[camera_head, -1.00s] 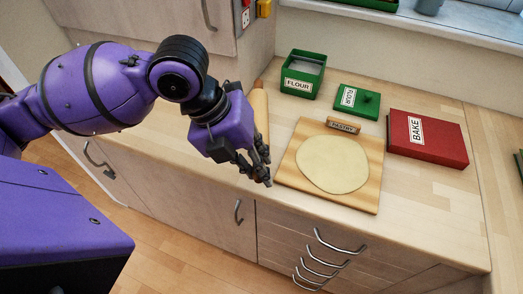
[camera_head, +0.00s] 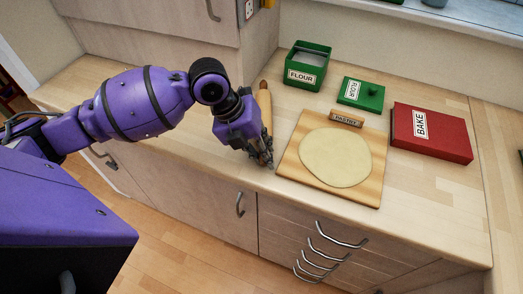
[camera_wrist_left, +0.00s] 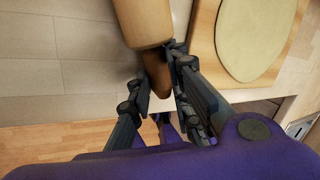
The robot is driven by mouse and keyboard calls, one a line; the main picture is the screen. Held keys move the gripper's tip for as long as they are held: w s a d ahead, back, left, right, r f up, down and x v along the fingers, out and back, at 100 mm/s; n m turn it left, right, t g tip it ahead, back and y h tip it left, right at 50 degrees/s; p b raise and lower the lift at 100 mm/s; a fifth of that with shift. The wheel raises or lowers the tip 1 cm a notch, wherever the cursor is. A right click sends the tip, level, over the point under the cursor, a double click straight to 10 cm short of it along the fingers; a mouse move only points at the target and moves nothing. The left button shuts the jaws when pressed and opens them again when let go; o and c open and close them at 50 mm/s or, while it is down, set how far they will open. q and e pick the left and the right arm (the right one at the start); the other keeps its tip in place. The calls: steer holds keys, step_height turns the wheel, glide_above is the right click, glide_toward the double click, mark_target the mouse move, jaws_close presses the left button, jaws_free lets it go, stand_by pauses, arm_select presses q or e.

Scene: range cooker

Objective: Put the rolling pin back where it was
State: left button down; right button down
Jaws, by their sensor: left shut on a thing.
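The wooden rolling pin (camera_head: 264,102) is on or just above the counter, to the left of the pastry board (camera_head: 285,163), pointing away from the front edge. My left gripper (camera_head: 268,158) is at its near end and hides that end in the head view. In the left wrist view the pin's body (camera_wrist_left: 143,22) and darker handle (camera_wrist_left: 156,74) show, with the fingers shut on the handle. Flat round dough (camera_head: 336,157) lies on the board. I cannot tell whether the pin touches the counter. My right gripper is not in view.
An open green flour box (camera_head: 306,75), its green lid (camera_head: 361,95) and a red BAKE box (camera_head: 430,136) stand behind and right of the board. A small PASTRY label block (camera_head: 347,118) is at the board's back edge. The counter left of the pin is clear.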

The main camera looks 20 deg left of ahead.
arm_select(q)
steer(key=shift+r, duration=0.1)
steer(key=shift+s+f, duration=0.25)
steer(key=shift+f, duration=0.5)
steer(key=c, duration=1.6)
jaws_free()
steer(key=shift+a+f, duration=0.1)
steer(key=shift+w, duration=0.1)
steer(key=shift+r, duration=0.25)
steer(key=v, duration=1.3)
steer(key=shift+w+d+r, duration=0.1)
steer(key=shift+w+d, duration=0.05)
steer(key=shift+d, duration=0.05)
